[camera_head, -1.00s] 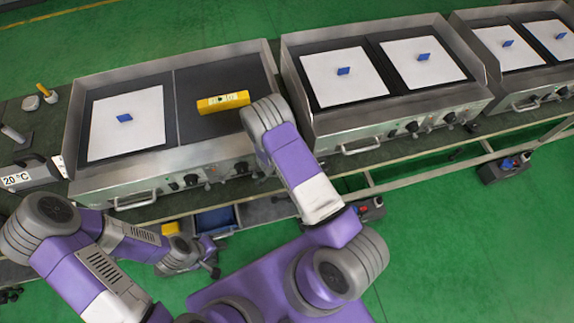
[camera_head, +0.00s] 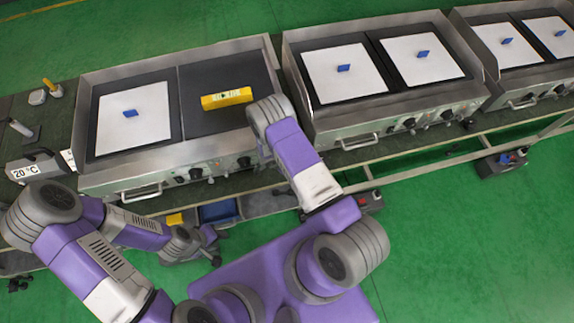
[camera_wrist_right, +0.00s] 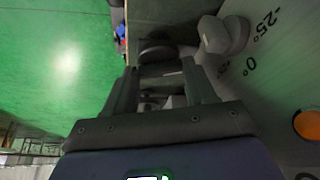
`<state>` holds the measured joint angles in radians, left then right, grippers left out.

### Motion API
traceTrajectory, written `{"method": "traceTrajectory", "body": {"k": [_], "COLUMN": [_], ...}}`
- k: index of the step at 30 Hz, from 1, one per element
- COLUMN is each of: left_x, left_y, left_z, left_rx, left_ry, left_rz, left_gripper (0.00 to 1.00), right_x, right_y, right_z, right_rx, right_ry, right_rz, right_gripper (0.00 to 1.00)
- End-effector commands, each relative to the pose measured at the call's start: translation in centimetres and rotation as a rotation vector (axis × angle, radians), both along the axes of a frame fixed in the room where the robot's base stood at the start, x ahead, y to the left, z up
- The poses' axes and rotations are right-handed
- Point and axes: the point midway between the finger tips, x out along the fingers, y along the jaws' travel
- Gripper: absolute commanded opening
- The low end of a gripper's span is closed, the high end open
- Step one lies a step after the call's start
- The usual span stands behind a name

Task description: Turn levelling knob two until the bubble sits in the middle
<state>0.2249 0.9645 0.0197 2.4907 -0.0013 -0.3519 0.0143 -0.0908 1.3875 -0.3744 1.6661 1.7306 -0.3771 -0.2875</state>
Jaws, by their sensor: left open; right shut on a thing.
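A yellow spirit level (camera_head: 227,98) lies on the dark right plate of the left griddle (camera_head: 122,188) in the head view. Its bubble is too small to read. My right arm reaches to the griddle's front right corner and hides its own gripper there. In the right wrist view my right gripper (camera_wrist_right: 164,92) is shut on a dark round knob (camera_wrist_right: 158,52), partly hidden by the fingers. I cannot tell which levelling knob it is. My left gripper (camera_head: 210,247) is open and empty, low in front of the bench, apart from the griddle.
A grey dial knob (camera_wrist_right: 222,36) beside angle marks and an orange lamp (camera_wrist_right: 307,125) are close to my right gripper. A white sheet with a blue block (camera_head: 130,113) covers the left plate. Another griddle (camera_head: 362,140) stands to the right.

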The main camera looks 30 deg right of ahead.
Motion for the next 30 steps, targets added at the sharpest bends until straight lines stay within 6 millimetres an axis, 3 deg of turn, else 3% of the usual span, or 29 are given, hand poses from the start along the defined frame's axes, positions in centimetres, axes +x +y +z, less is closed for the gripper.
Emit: {"method": "traceTrajectory", "body": {"k": [1,5,6,23,30], "left_x": [0.0,0.0,0.0,0.0,0.0], "left_y": [0.0,0.0,0.0,0.0,0.0], "left_z": [0.0,0.0,0.0,-0.1,-1.9], "left_rx": [0.000,0.000,0.000,0.000,0.000], "left_ry": [0.000,0.000,0.000,0.000,0.000], "left_rz": [0.000,0.000,0.000,0.000,0.000], "left_gripper": [0.43,0.43,0.43,0.43,0.43], "right_x": [0.0,0.0,0.0,0.3,0.3], "right_y": [0.0,0.0,0.0,0.0,0.1], "right_z": [0.0,0.0,0.0,0.1,-0.2], "right_rx": [-0.001,-0.001,-0.001,0.000,0.000], "right_ry": [0.000,0.000,-0.001,-0.007,-0.008], "right_rz": [0.000,0.000,0.000,0.006,0.082], "right_gripper": [0.60,0.80,0.81,0.81,0.81]}}
